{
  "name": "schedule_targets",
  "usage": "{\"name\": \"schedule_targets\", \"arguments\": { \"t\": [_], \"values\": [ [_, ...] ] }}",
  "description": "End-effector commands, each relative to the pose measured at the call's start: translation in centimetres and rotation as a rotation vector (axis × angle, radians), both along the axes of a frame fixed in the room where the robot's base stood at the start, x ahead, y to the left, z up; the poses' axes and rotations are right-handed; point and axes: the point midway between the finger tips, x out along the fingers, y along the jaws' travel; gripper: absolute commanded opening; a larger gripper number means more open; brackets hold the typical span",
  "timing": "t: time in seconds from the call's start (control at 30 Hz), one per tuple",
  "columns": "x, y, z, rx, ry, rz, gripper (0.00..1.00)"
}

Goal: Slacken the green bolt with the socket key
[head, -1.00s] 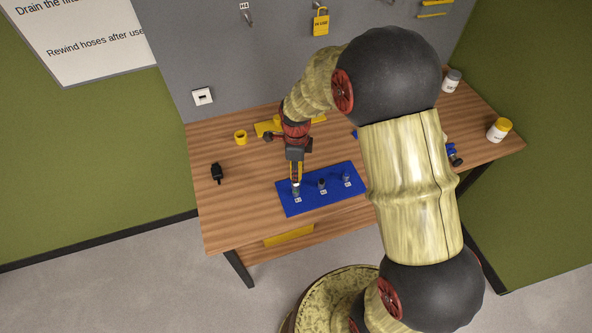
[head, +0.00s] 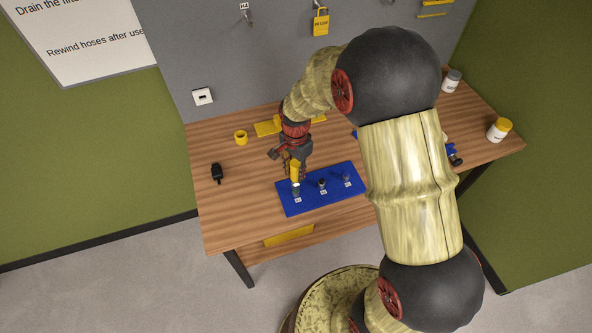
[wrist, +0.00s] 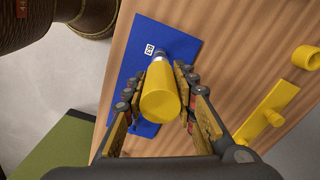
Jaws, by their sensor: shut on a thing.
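The socket key has a yellow handle (head: 295,170) and a grey metal socket end. It stands about upright over the left station of the blue plate (head: 312,207). My gripper (wrist: 163,88) is shut on the yellow handle (wrist: 160,97), with a finger on each side, in the wrist view. The socket end (wrist: 180,64) points down at the plate (wrist: 146,34) beside a small white label. It covers whatever bolt is under it, so I cannot see a green bolt there. A dark bolt (head: 322,184) stands at the middle station and a greyish one (head: 347,178) at the right.
A yellow ring (head: 240,138) and a yellow holder (head: 267,128) lie behind on the wooden table (head: 235,215). A small black object (head: 217,173) lies at the left. Two jars (head: 499,130) (head: 452,81) stand at the right.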

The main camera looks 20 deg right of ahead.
Motion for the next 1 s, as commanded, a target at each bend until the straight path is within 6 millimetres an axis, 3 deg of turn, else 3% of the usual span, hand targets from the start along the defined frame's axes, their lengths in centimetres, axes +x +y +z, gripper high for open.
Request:
{"name": "schedule_targets", "arguments": {
  "t": [1.0],
  "values": [
    [0.0, 0.0, -1.8, 0.000, 0.000, -0.001, 0.00]
  ]
}}
